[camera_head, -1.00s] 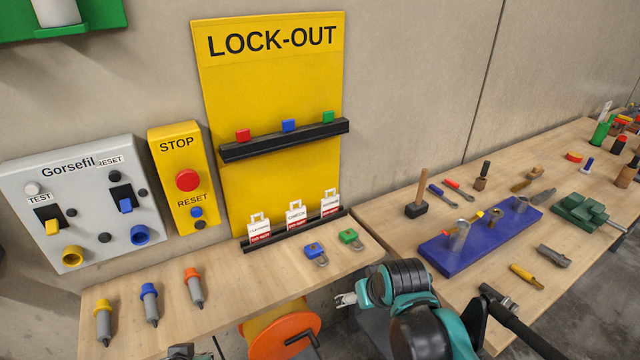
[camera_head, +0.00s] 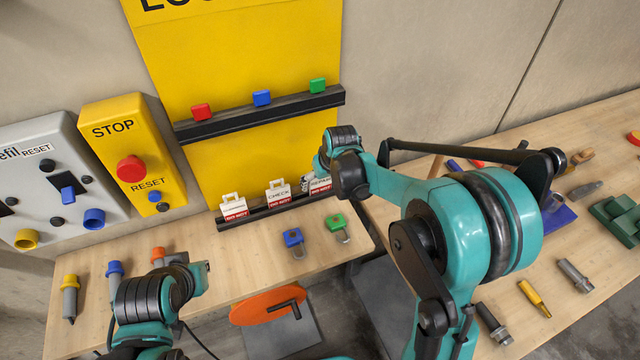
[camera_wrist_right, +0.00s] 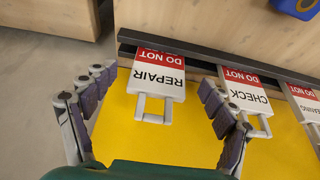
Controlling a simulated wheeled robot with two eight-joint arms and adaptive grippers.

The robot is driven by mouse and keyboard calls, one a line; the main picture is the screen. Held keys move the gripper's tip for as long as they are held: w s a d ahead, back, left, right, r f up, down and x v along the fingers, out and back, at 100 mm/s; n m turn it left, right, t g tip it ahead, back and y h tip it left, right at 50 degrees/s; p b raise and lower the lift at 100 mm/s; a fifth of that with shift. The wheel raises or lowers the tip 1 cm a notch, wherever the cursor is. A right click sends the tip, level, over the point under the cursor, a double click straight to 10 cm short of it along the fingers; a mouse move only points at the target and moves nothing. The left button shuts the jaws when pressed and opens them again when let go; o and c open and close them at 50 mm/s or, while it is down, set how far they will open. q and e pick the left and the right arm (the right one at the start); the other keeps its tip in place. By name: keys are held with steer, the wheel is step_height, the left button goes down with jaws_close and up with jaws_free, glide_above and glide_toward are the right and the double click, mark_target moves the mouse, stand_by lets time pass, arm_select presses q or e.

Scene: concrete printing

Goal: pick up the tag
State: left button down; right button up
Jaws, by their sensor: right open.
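Three white-and-red tags stand in the black lower rail (camera_head: 262,214) of the yellow board: a left tag (camera_head: 234,206), the CHECK tag (camera_head: 279,192) and the REPAIR tag (camera_head: 320,186). My right gripper (camera_wrist_right: 157,80) is open, its fingers on either side of the REPAIR tag (camera_wrist_right: 158,74) in the wrist view, with nothing gripped. The CHECK tag (camera_wrist_right: 246,96) is just beyond the right finger. In the head view, my right gripper partly covers the REPAIR tag. My left gripper (camera_head: 172,258) is low at left, over the bench; its fingers are mostly hidden.
An upper shelf (camera_head: 262,113) with three coloured blocks is above. The STOP box (camera_head: 131,150) is left. A tool bench (camera_head: 515,290) is right.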

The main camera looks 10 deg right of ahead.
mark_target(321, 182)
steer(key=b+x, duration=0.1)
steer(key=x, duration=0.3)
steer(key=shift+w, duration=0.25)
steer(key=c, duration=1.2)
steer(key=shift+r, duration=0.1)
